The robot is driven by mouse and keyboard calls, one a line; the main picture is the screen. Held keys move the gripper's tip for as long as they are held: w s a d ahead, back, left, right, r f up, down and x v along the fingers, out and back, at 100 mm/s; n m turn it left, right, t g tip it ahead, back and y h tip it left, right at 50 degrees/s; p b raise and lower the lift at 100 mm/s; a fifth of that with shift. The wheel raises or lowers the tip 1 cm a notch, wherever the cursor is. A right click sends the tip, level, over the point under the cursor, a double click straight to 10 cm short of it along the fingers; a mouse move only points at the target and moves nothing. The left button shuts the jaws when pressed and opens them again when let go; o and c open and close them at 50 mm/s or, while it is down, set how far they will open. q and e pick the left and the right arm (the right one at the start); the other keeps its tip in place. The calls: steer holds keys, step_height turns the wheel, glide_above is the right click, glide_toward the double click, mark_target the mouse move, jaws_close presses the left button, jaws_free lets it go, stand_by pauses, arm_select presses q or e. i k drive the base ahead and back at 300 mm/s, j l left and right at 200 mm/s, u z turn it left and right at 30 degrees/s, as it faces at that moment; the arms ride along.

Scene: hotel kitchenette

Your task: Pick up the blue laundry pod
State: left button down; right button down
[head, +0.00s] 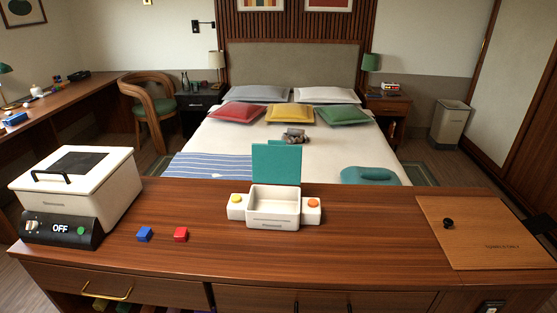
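The blue laundry pod (145,234) is a small blue block lying on the wooden counter, left of the middle. A red pod (181,234) of like size lies just to its right, with a small gap between them. The pod is fully visible.
A white box appliance (75,187) marked OFF stands at the counter's left. A white open container (274,203) with a raised teal lid (276,164) stands mid-counter. A wooden board (487,235) with a black knob lies at right. Bare counter (370,235) lies between.

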mark_target(144, 234)
steer(key=u, duration=1.35)
